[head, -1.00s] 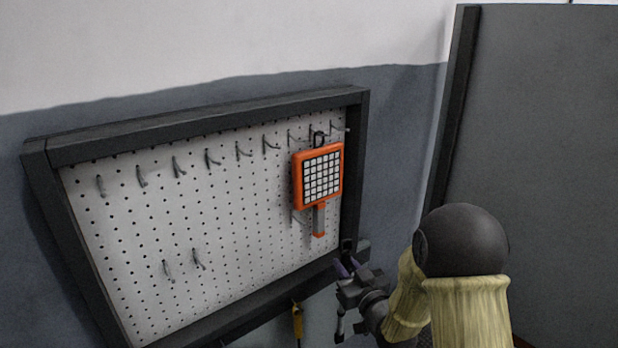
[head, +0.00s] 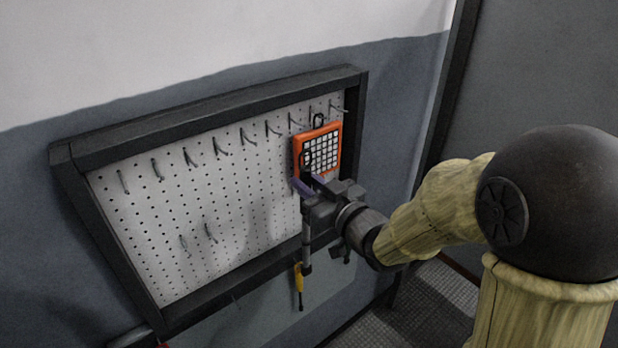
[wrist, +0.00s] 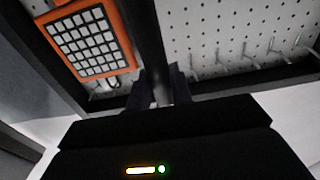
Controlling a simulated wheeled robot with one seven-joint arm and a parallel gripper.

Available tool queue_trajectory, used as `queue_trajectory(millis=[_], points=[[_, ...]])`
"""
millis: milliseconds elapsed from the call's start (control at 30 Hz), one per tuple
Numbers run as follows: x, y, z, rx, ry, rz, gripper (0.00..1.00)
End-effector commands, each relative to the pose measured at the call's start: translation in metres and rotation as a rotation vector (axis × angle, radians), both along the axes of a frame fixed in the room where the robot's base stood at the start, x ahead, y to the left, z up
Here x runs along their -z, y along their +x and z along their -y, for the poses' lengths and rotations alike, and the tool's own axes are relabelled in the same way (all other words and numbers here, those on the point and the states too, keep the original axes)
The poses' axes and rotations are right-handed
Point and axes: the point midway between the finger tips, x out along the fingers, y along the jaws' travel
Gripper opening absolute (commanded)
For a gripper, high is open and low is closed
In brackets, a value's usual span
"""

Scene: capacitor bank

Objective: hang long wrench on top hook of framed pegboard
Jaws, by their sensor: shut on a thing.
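The long wrench (head: 306,232) is a dark, slim bar with a ring at its upper end. It hangs roughly upright in my gripper (head: 304,184), which is shut on it in front of the right part of the pegboard. In the wrist view the wrench (wrist: 151,48) runs up from between the jaws of my gripper (wrist: 158,86). The framed pegboard (head: 150,225) is white with a dark frame. A row of top hooks (head: 221,147) runs along its upper part; hooks also show in the wrist view (wrist: 246,57). I cannot tell whether the wrench touches the board.
An orange tool with a white grid face (head: 318,148) hangs by a dark loop at the right, close behind my gripper. Two lower hooks (head: 210,233) are bare. The board's left and middle are clear.

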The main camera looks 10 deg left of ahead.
Motion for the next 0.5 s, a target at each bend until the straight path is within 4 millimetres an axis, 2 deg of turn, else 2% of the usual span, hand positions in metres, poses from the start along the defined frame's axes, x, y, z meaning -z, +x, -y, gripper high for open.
queue_trajectory(millis=[500], points=[[-0.0013, 0.0066, -0.0071, 0.0, 0.002, 0.003, 0.0]])
